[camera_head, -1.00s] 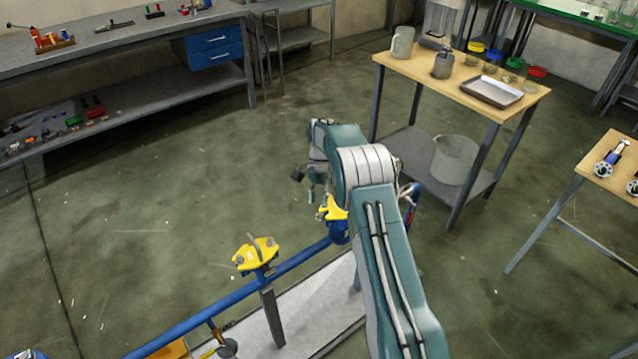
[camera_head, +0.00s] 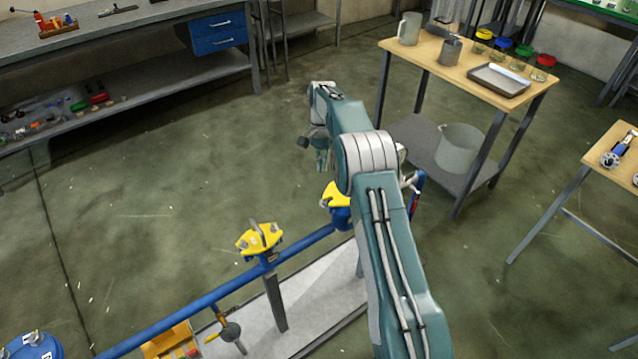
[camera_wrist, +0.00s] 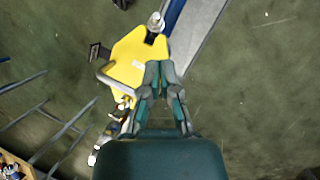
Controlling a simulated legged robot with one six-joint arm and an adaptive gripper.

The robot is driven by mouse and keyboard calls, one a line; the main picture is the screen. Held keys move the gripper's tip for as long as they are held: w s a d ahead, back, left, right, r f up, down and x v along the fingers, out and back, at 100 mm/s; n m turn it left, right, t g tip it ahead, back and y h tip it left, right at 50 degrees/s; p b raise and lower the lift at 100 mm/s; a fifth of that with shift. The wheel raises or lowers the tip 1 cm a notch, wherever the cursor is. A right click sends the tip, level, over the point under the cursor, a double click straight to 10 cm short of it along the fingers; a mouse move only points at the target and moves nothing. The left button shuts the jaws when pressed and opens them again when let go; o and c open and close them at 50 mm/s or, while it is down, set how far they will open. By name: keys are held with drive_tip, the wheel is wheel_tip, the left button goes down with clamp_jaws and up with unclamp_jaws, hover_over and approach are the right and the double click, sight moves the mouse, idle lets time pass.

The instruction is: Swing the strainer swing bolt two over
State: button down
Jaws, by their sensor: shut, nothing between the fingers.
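The yellow strainer cover (camera_head: 335,196) sits on the blue pipe in the head view, partly hidden behind my arm. In the wrist view the yellow cover (camera_wrist: 128,62) lies just left of my fingers. A bolt with a silver nut (camera_wrist: 155,22) stands at its top edge, and a bent grey bar (camera_wrist: 104,78) is at its lower left. Brass and silver fittings (camera_wrist: 122,108) show below it. I cannot tell which is swing bolt two. My gripper (camera_wrist: 162,66) is shut and empty, its tips overlapping the cover's right edge in the picture. In the head view my gripper (camera_head: 321,168) hangs above the cover; contact is unclear.
A second yellow fitting (camera_head: 260,239) stands on the blue pipe (camera_head: 200,302) to the left, over a pale base plate (camera_head: 318,300). A wooden-topped table (camera_head: 420,58) with jars and a tray stands behind right. The floor at left is open.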

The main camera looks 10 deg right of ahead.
sight(325, 204)
drive_tip(key=s+a+f+n+t+h, duration=0.1)
drive_tip(key=s+a+n+t+h, duration=0.2)
drive_tip(key=n, duration=1)
drive_tip(key=s+a+f+n+t+h, duration=0.1)
drive_tip(key=s+a+n+t, duration=0.4)
drive_tip(key=n, duration=0.9)
drive_tip(key=w+d+f+g, duration=0.1)
drive_tip(key=w+d+f, duration=0.15)
drive_tip(key=f, duration=0.75)
drive_tip(key=shift+w+d+r, duration=0.15)
drive_tip(key=shift+d+r, duration=0.95)
drive_tip(key=shift+r, duration=0.05)
